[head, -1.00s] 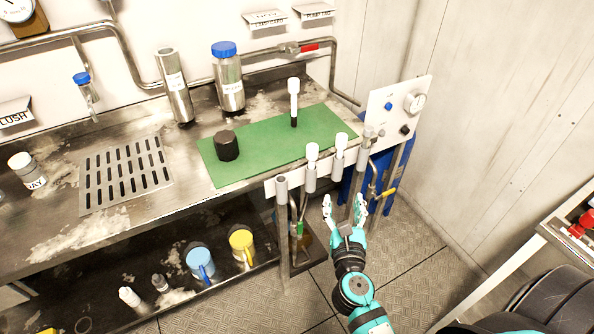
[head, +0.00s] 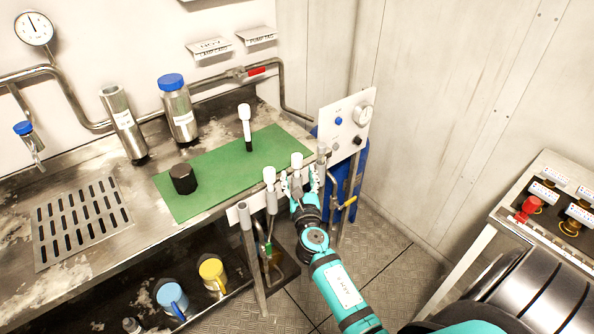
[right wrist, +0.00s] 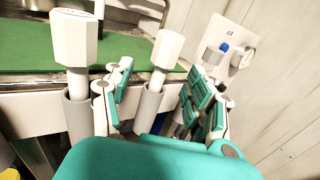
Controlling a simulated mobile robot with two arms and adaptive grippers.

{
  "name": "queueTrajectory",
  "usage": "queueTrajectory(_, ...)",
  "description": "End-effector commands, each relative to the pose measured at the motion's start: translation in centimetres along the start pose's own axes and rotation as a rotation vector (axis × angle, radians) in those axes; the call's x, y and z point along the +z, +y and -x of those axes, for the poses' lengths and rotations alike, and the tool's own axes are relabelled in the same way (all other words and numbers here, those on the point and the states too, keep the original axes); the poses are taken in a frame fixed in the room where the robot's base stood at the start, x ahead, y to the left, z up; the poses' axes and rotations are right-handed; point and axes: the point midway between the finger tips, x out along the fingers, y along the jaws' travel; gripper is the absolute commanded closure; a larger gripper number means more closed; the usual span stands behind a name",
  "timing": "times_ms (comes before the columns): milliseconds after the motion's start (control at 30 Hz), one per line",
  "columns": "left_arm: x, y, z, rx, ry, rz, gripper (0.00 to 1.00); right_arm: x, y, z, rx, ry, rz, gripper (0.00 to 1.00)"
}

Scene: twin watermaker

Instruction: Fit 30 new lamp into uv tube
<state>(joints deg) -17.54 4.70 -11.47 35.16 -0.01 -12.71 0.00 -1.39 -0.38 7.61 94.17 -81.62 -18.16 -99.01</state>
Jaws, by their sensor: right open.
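Two white-capped lamps stand upright in grey holders at the bench's front edge, a left one (head: 269,176) and a right one (head: 297,160). In the right wrist view, the left lamp (right wrist: 75,40) and right lamp (right wrist: 165,50) sit in their holder sleeves. My right gripper (head: 302,185) is open, its fingers on either side of the right lamp's holder. No grip on it shows. A similar white-topped lamp with a dark lower end (head: 246,125) stands on the green mat. An open-topped steel tube (head: 122,122) stands behind; its label is unreadable. My left gripper is out of view.
A black cap (head: 183,179) sits on the green mat (head: 205,200). A blue-lidded steel bottle (head: 179,112) stands at the back. An empty grey holder (head: 246,220) is at left.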

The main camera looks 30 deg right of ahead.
Motion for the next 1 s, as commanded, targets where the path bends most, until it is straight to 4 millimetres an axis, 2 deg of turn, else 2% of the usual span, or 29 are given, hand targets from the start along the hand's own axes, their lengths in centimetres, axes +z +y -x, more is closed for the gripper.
queueTrajectory(100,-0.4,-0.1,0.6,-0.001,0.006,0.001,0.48,0.7,-0.2,-2.0,-0.001,-0.003,-0.001,0.43)
queueTrajectory(233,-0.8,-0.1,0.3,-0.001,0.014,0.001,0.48,0.4,-0.1,-3.5,0.000,-0.002,0.000,0.43)
queueTrajectory(533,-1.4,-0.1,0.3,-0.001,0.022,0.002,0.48,0.4,-0.2,-4.0,0.001,-0.001,0.000,0.43)
queueTrajectory(900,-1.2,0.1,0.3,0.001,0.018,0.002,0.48,0.4,-0.1,-3.9,0.001,-0.001,0.000,0.92)
queueTrajectory(967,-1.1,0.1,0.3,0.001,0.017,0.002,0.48,0.4,-0.1,-3.9,0.001,-0.001,0.000,0.99)
queueTrajectory(1000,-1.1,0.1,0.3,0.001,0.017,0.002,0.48,0.4,-0.1,-3.9,0.001,-0.001,0.000,1.00)
